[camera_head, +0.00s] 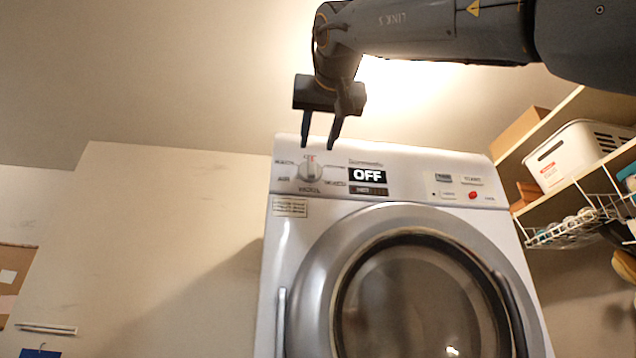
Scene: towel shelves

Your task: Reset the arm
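My gripper (319,143) hangs from my arm at the top middle, its two dark fingers pointing down with a gap between them. Nothing shows between the fingers. In the picture the fingertips lie just above the dial (312,170) on the panel of a white washing machine (415,185); I cannot tell how far apart they are in depth. My arm reaches in from the upper right. The display (367,175) reads OFF.
The machine's round door (420,300) looks closed. On the right, wall shelves hold a white basket (575,155), with a wire rack (575,228) below. A bare wall (170,220) and a board (15,280) are at the left. The space left of my gripper is clear.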

